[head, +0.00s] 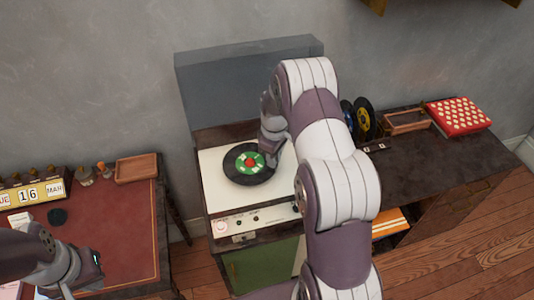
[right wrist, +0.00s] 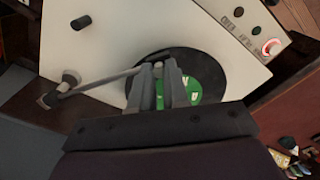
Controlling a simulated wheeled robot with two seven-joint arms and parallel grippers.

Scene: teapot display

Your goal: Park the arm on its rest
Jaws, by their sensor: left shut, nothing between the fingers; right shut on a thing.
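The turntable's tonearm (right wrist: 105,82) is a thin grey bar in the right wrist view. It runs from a pivot (right wrist: 50,98) at the left to my right gripper (right wrist: 160,75). My right gripper, also in the head view (head: 271,158), is shut on the arm's free end, over the black record with a green and red label (head: 240,174). In the head view the tonearm is mostly hidden behind my right arm. A short dark post (right wrist: 71,77) stands by the bar near the pivot; I cannot tell if it is the rest. My left gripper (head: 92,272) is shut and empty at lower left.
The cream turntable deck (head: 218,192) has a raised grey lid (head: 245,85) behind it. A dark knob (right wrist: 81,22) stands on the deck. A red-topped desk (head: 120,225) with a date block (head: 40,192) is at left. A red dotted box (head: 459,115) lies at right.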

